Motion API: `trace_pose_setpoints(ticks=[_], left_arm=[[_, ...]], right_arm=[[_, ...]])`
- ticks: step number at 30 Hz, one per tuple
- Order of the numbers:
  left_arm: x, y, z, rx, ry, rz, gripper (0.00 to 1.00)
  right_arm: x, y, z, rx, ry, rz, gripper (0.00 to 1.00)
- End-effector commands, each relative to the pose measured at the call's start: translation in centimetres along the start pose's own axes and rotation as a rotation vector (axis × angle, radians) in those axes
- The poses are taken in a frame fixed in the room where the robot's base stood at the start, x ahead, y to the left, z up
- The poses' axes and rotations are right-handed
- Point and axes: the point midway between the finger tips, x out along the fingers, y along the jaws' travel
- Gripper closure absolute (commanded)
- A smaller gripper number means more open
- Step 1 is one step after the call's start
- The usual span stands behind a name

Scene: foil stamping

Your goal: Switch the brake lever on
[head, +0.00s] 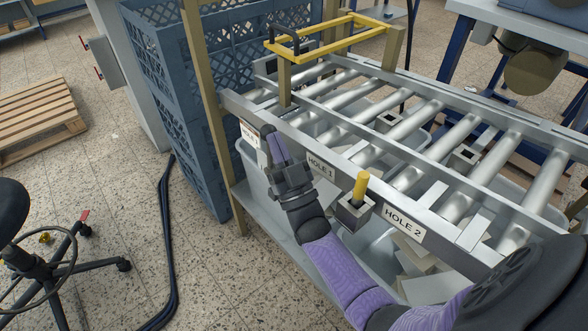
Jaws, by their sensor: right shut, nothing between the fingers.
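My right gripper (270,138) reaches in from the lower right, its fingers together and empty. The fingertips overlap the conveyor's front rail (345,165) in the picture, between a partly hidden label (250,134) and the "HOLE 1" label (320,166); I cannot tell whether they touch it. A yellow upright peg (361,187) stands in a square metal socket (352,212) on the rail, between "HOLE 1" and "HOLE 2" (403,224), right of the gripper. A yellow frame with a black bar (325,36) stands over the conveyor's far end. No part is clearly marked as the brake lever. My left gripper is out of view.
The roller conveyor (410,125) fills the right side, with pale bins (380,255) below it. Blue crates (178,100) stack behind its left end. A chair (60,255), a dark cable (165,230) and a pallet (38,115) are on the left. Floor between is clear.

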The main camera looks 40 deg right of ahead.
Motion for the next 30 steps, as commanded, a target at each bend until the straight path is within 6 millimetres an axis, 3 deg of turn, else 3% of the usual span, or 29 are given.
trace_pose_setpoints(ticks=[19,30], left_arm=[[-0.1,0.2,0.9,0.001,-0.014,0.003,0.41],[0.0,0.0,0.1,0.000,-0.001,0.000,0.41]], right_arm=[[-0.2,0.0,0.0,0.000,-0.002,0.000,1.00],[-7.5,0.0,0.1,0.000,-0.004,0.001,1.00]])
